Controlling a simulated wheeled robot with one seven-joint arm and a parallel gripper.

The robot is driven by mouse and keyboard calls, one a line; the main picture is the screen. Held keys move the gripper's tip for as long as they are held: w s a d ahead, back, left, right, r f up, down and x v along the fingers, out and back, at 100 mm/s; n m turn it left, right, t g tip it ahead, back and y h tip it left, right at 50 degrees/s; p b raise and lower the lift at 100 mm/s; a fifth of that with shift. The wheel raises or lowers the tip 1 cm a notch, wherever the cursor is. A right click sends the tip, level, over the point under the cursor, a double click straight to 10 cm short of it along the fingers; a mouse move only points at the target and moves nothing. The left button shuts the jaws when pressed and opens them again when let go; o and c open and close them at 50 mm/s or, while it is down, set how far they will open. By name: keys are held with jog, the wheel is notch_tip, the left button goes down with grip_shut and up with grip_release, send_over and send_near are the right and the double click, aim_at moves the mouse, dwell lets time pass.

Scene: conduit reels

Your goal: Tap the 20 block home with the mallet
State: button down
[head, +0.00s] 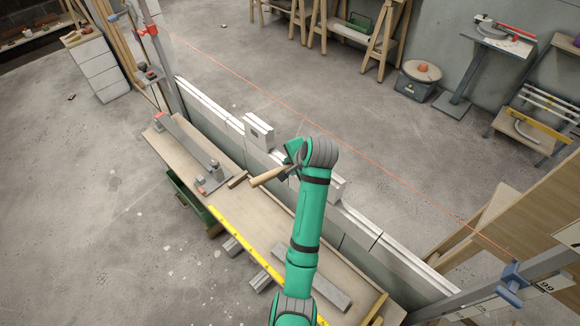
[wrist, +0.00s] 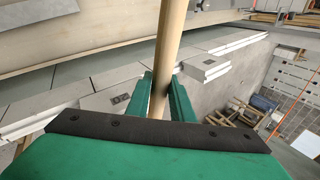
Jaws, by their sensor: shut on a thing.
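My gripper (head: 288,169) is shut on the pale wooden handle (head: 268,177) of the mallet, above the bench beside the row of blocks. In the wrist view the handle (wrist: 170,40) runs up between the two green fingers. I cannot clearly make out the mallet's head. A pale block (head: 258,133) stands higher than the row, left of my gripper. Another raised block (head: 337,188) is partly hidden behind my arm. No number is readable, so I cannot tell which is the 20 block.
The long low wall of pale blocks (head: 400,262) runs diagonally beside the wooden bench (head: 262,212). A yellow rule (head: 240,240), a grey bar (head: 318,290) and a clamp-like metal tool (head: 213,180) lie on the bench. A thin orange line crosses above the wall. Open floor lies beyond.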

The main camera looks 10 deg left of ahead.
dwell(1.4)
jog(key=shift+f, duration=0.25)
dwell(0.4)
jog(key=shift+f, duration=1.95)
jog(key=shift+r, duration=2)
jog(key=shift+f, duration=0.15)
